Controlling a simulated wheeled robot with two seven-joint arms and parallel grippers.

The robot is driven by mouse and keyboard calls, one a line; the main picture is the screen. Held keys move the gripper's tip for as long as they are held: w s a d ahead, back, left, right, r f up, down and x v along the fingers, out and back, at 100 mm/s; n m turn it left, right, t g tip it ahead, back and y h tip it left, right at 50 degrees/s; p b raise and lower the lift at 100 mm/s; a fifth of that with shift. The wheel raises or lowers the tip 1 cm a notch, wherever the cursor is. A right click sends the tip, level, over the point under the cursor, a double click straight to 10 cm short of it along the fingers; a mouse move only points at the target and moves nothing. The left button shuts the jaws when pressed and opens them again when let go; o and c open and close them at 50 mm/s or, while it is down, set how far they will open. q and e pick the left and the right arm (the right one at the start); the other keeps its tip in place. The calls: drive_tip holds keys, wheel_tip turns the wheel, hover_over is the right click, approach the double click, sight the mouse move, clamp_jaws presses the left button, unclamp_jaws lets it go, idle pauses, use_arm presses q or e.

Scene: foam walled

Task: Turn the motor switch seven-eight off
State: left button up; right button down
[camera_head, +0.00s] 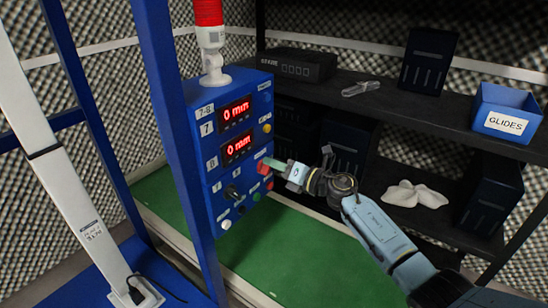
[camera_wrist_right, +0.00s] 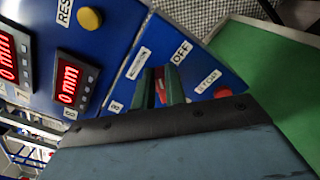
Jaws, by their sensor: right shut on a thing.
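The blue control panel (camera_head: 205,150) stands at the centre in the head view, with labels 7-8, 7 and 8. My right gripper (camera_head: 268,163) reaches it from the right, at its right edge. In the wrist view the green fingers of my right gripper (camera_wrist_right: 160,88) are shut on a small red part, apparently the motor switch (camera_wrist_right: 160,92). A label beside it reads OFF and another, partly legible, seems to read MOTOR. The fingers hide most of the switch, so its position cannot be told. My left gripper is not in view.
Two red displays (camera_head: 235,110) read 0 mm. A red STOP button (camera_wrist_right: 222,92) sits close to the fingers, and a yellow button (camera_wrist_right: 89,18) is farther off. Dark shelves (camera_head: 400,110) hold a blue GLIDES bin (camera_head: 505,112). The green floor (camera_head: 290,250) is clear.

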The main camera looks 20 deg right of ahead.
use_arm(q)
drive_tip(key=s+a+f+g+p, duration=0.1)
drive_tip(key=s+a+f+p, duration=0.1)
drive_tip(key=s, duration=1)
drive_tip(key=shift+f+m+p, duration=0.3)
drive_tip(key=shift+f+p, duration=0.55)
drive_tip(key=shift+p, duration=0.2)
use_arm(e)
drive_tip(key=shift+w+d+f+m, duration=0.1)
drive_tip(key=shift+f+m, duration=0.1)
drive_tip(key=shift+m, duration=1.35)
drive_tip(key=shift+w+d+f+m, duration=0.1)
drive_tip(key=shift+f+m, duration=0.1)
drive_tip(key=shift+m, duration=1.3)
drive_tip(key=shift+d+f+m, duration=0.1)
drive_tip(key=shift+f+m, duration=0.1)
drive_tip(key=shift+m, duration=1.35)
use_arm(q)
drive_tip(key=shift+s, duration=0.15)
use_arm(e)
drive_tip(key=c, duration=1.4)
unclamp_jaws()
drive_tip(key=shift+c, duration=0.2)
